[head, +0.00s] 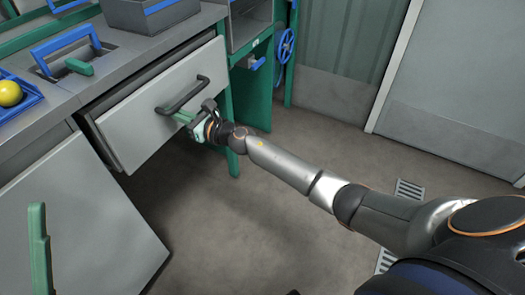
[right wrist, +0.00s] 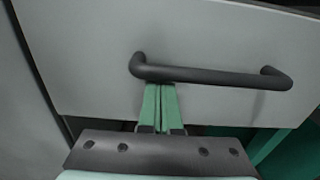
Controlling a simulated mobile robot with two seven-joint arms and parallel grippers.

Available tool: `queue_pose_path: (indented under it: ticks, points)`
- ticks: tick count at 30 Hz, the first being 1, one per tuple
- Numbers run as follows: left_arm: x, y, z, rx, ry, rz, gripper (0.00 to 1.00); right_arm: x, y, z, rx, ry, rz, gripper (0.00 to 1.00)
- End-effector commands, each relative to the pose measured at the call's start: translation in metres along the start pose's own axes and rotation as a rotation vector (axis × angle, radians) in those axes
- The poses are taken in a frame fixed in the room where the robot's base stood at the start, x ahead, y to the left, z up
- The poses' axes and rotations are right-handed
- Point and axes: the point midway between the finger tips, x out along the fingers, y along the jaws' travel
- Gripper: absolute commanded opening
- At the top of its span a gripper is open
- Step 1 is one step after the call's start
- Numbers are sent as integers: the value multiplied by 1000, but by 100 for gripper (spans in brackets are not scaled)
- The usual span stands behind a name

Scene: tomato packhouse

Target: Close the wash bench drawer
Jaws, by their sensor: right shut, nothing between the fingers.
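The wash bench drawer (head: 150,112) has a grey front and stands out from the bench; its side shows behind the front. Its dark bar handle (head: 186,97) also shows in the right wrist view (right wrist: 215,75). My right gripper (head: 180,116) is shut and empty, its green fingertips at the drawer front. In the right wrist view the fingertips (right wrist: 160,88) are together just below the left end of the handle; I cannot tell whether they touch. A green finger of my left gripper (head: 38,240) shows at the lower left, apart from the drawer; its jaw state is unclear.
The bench top (head: 110,75) carries a grey bin (head: 150,14), a blue-handled fixture (head: 65,45) and a blue tray (head: 25,105) with a yellow ball (head: 10,93). A grey panel (head: 75,220) is below left of the drawer. Green legs stand right of it; the floor (head: 240,225) is clear.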

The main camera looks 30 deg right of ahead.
Motion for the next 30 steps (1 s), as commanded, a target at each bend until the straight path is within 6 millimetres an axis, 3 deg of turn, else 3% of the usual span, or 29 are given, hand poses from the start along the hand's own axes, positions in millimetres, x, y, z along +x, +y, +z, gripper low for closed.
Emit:
queue_pose_path:
  ticks: [10,30]
  points:
    - [-4,2,4,-12,-1,-1,50,12,0,0,1,0,-1,0]
    - [-6,4,6,-17,-2,1,50,10,-6,2,0,-6,-3,0]
